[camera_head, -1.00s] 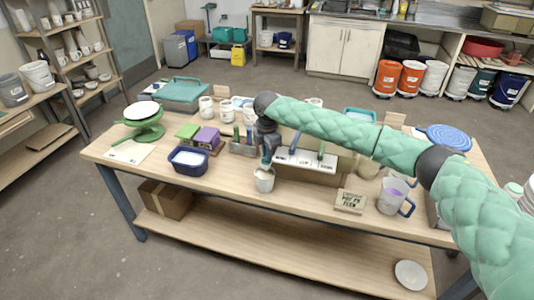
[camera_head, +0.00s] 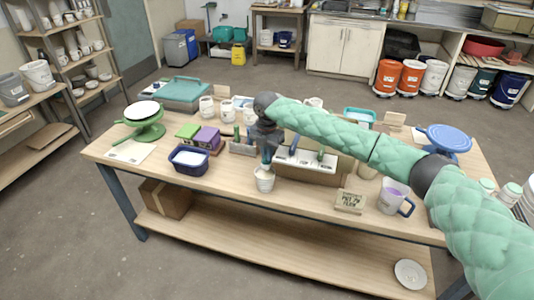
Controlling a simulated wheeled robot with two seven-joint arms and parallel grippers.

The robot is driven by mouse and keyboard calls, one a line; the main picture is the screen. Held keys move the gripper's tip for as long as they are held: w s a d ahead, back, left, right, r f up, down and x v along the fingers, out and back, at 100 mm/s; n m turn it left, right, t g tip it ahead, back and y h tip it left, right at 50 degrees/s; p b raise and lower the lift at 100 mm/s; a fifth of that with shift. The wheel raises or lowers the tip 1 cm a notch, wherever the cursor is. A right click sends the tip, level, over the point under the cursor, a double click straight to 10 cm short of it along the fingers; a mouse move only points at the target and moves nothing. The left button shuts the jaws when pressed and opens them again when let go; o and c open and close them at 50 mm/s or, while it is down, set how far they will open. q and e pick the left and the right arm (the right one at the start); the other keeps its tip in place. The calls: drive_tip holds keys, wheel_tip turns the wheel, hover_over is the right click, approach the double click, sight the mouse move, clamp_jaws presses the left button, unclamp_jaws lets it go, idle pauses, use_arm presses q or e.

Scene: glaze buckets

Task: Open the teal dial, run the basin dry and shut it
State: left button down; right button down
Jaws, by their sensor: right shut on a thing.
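My right gripper (camera_head: 266,138) comes in from the right and is shut at the left end of a long box with a white labelled front (camera_head: 305,158). A teal piece (camera_head: 267,156) shows just under the jaws and seems to be what they hold; its turn is hard to tell. Blue and green handles (camera_head: 321,152) stand to its right on the white panel. A small white bucket (camera_head: 265,179) stands directly below the teal piece. The basin and its level cannot be made out behind my arm. My left gripper is not in view.
A blue tub (camera_head: 189,160), a green wheel stand (camera_head: 145,127), a small sign (camera_head: 350,201) and a purple-filled jug (camera_head: 394,196) stand on the table (camera_head: 230,203). White cups stand behind.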

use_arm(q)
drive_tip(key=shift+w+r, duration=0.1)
use_arm(e)
drive_tip(key=c, duration=1.8)
unclamp_jaws()
drive_tip(key=shift+o, duration=0.2)
drive_tip(key=shift+r, duration=0.15)
